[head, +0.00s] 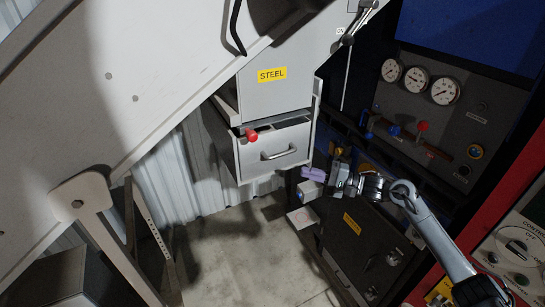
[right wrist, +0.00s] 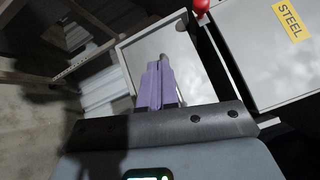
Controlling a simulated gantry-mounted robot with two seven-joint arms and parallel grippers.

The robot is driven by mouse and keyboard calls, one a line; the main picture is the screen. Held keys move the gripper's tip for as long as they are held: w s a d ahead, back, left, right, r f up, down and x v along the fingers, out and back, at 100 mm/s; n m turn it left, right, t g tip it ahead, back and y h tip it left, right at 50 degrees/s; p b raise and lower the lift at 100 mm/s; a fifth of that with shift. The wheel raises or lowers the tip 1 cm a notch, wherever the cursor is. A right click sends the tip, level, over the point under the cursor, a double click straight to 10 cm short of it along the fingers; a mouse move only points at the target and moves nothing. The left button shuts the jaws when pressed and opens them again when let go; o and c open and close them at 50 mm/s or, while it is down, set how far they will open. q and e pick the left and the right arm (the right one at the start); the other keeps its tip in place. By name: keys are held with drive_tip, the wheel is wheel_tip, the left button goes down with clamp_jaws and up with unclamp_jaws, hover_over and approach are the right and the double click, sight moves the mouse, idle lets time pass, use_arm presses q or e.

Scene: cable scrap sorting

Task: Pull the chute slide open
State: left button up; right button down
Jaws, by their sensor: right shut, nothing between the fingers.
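The grey chute box (head: 275,92) carries a yellow STEEL label. A red knob (head: 252,135) sticks out at its lower edge and also shows in the right wrist view (right wrist: 201,7). Below is a grey drawer-like bin (head: 262,167) with a bar handle (head: 279,153); a gap shows above its front. Which part is the chute slide is not marked. My right gripper (head: 312,174) has purple fingers, shut and empty, to the right of the bin and apart from the handle. The fingers (right wrist: 160,84) appear against a pale panel in the wrist view. My left gripper is not in view.
A dark panel with gauges (head: 416,80) and levers stands at the right. A dark cabinet (head: 352,245) with a yellow label sits below my right arm. A large sloping pale panel (head: 120,75) fills the upper left. Bare floor (head: 235,240) shows below the bin.

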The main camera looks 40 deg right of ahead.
wheel_tip(320, 180, up, 7)
drive_tip(key=w+d+n+t+b, duration=0.1)
drive_tip(key=d, duration=0.1)
use_arm(q)
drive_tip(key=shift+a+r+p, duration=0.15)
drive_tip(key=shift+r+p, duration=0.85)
drive_tip(key=shift+p, duration=0.95)
use_arm(e)
drive_tip(key=s+a+x, duration=0.1)
drive_tip(key=a+x, duration=0.1)
drive_tip(key=x, duration=1.1)
drive_tip(key=shift+s+r, duration=0.25)
drive_tip(key=shift+a, duration=0.1)
